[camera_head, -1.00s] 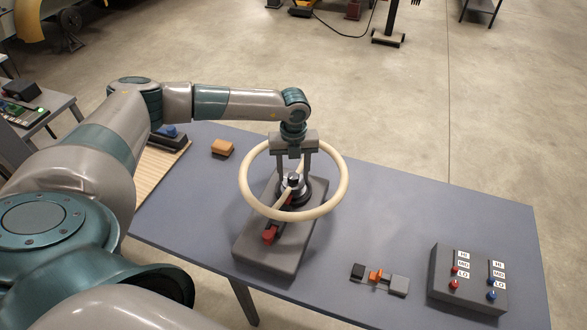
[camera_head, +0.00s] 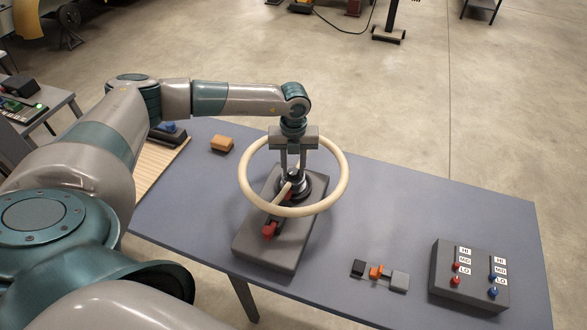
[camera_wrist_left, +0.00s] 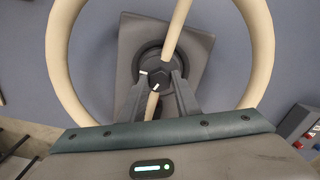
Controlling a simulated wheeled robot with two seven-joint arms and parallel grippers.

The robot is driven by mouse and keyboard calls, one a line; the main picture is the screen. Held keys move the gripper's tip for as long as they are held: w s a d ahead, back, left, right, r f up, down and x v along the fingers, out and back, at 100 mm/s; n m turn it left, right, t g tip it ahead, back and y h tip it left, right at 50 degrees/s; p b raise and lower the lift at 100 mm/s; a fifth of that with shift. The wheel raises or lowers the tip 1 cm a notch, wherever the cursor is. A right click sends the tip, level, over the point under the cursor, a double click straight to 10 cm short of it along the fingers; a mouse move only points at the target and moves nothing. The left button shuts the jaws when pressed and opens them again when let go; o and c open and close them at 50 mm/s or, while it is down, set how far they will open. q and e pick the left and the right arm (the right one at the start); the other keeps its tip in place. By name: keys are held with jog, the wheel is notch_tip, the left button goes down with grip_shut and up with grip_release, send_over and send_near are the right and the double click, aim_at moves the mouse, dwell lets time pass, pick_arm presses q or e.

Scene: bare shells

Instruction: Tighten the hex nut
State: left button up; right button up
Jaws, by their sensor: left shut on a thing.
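The dark hex nut (camera_wrist_left: 156,73) shows in the left wrist view at the hub of a cream ring wheel, with white marks beside it. My left gripper (camera_head: 293,172) reaches straight down through the ring in the head view. In the left wrist view its two fingers (camera_wrist_left: 158,84) are shut on the nut from both sides. In the head view the fingers mostly hide the nut. The wheel (camera_head: 341,190) stands on a grey block (camera_head: 262,252) on the table, with a red part (camera_head: 269,231) at its front. My right gripper is not in view.
The blue-grey table (camera_head: 400,220) has free room right of the block. Small grey and orange parts (camera_head: 376,272) lie at front right, beside a switch box (camera_head: 440,282) with red and blue knobs. An orange-brown block (camera_head: 222,144) lies behind left.

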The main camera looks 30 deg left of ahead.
pick_arm(q)
jog(key=m+b, duration=0.3)
jog(key=b, duration=0.2)
jog(key=m+b, duration=0.4)
jog(key=b, duration=0.1)
jog(key=m+b, duration=0.4)
jog(key=b, duration=0.1)
jog(key=shift+f, duration=0.25)
jog(key=shift+r+m+b, duration=0.1)
jog(key=shift+m+b, duration=0.65)
jog(key=shift+m, duration=0.05)
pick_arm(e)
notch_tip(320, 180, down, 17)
pick_arm(q)
jog(key=shift+r+m+b, duration=0.2)
jog(key=shift+m+b, duration=0.3)
jog(key=shift+m, duration=0.2)
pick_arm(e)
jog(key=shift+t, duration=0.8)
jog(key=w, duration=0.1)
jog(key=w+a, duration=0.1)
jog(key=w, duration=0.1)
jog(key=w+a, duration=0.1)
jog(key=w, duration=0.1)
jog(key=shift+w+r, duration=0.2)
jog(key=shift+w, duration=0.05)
pick_arm(q)
jog(key=o, duration=1)
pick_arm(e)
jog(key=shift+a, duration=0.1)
